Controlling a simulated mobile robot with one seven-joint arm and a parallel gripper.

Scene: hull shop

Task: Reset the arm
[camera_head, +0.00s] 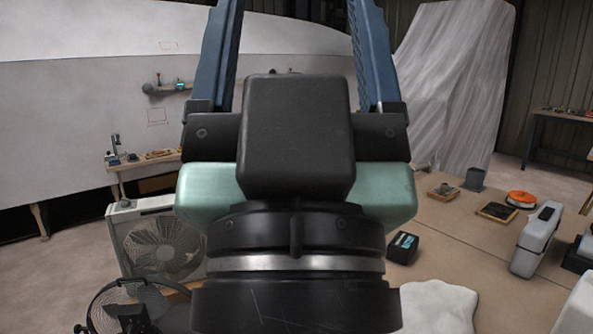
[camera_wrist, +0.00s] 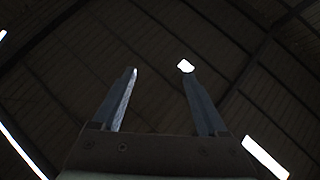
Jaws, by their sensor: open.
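My gripper (camera_head: 297,60) fills the middle of the head view, close to the camera and pointing up. Its two blue fingers stand wide apart, and their tips are cut off by the top edge of that view. In the wrist view my gripper (camera_wrist: 160,72) shows both fingers spread with nothing between them, against the dark roof. The gripper is open, empty and touches nothing that I can see. The wrist and gripper body hide the middle of the scene behind them.
A tan surface (camera_head: 468,240) at the right bears a white case (camera_head: 537,238), an orange disc (camera_head: 521,199), small trays and a dark box (camera_head: 402,248). A box fan (camera_head: 160,243) stands at the left. A white hull (camera_head: 70,120) and a draped sheet (camera_head: 455,80) rise behind.

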